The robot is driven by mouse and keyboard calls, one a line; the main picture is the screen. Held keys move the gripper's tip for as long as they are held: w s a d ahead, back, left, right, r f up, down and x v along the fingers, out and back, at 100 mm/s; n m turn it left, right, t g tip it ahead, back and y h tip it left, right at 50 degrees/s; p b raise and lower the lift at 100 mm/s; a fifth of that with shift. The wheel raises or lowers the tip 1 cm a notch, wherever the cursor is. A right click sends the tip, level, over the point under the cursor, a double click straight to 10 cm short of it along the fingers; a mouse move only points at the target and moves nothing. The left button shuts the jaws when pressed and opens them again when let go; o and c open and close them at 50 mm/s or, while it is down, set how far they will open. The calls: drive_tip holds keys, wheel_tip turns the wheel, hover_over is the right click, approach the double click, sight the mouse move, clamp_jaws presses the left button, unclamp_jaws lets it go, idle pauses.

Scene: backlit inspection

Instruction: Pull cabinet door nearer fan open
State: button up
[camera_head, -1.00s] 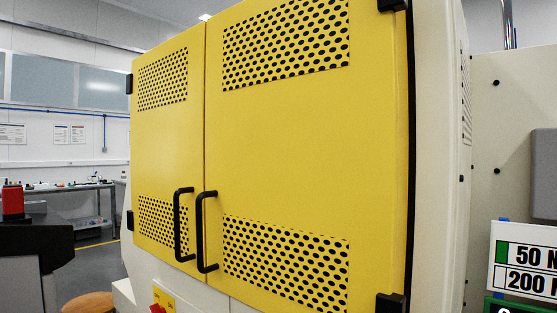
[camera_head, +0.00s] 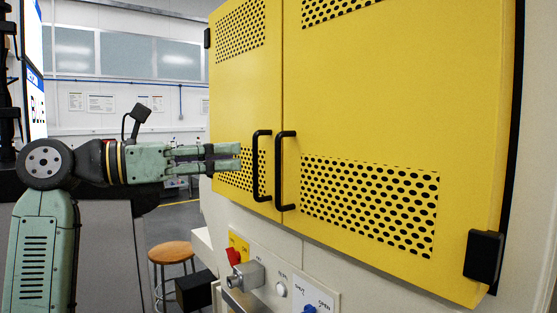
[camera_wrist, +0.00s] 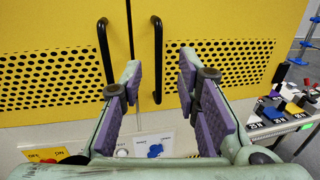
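The yellow cabinet has a left door (camera_head: 240,90) and a right door (camera_head: 390,100), both shut and meeting at a vertical seam. The left door has a black handle (camera_head: 258,165); the right door has another (camera_head: 286,170). My gripper (camera_head: 238,158) is open and empty, in front of the doors; it overlaps the left door in the head view. In the wrist view, the right handle (camera_wrist: 157,60) shows between my spread purple-padded fingers (camera_wrist: 160,72), with the left handle (camera_wrist: 105,50) outside them. No contact is visible. I cannot make out a fan.
A control panel (camera_head: 270,280) with a red switch and knobs lies below the doors. A wooden stool (camera_head: 171,252) stands at lower left. The wrist view shows a bench with small parts (camera_wrist: 275,115) on the right.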

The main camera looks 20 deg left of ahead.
drive_tip(key=p+x, duration=0.1)
drive_tip(key=x, duration=0.4)
drive_tip(key=p+x, duration=0.1)
drive_tip(key=x, duration=0.4)
drive_tip(key=shift+w+d+f, duration=0.25)
drive_tip(key=shift+d, duration=0.05)
clamp_jaws()
idle(0.5)
